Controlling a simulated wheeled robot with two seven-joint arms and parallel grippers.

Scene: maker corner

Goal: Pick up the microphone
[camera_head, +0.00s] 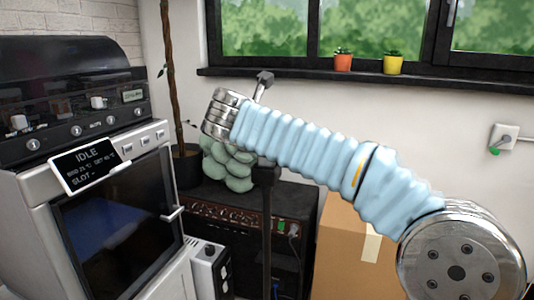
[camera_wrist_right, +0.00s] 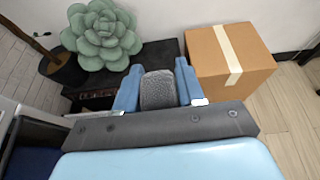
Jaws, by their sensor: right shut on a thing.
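The microphone's grey mesh head (camera_wrist_right: 157,90) shows in the right wrist view, between the two blue fingers of my right gripper (camera_wrist_right: 156,88). The fingers are shut on it, one on each side. The rest of the microphone is hidden. In the head view my right arm crosses from the lower right to the centre, and its gripper cannot be made out clearly. A small dark grey piece (camera_head: 264,80) sticks up behind the arm; I cannot tell whether it is part of the microphone. My left gripper is not in view.
A thin black stand (camera_head: 266,225) rises below the arm, before a black amplifier (camera_head: 230,212). A green succulent-shaped cushion (camera_head: 228,168) sits on the amplifier. A cardboard box (camera_head: 345,250) stands right. An oven-like machine (camera_head: 115,225) stands left.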

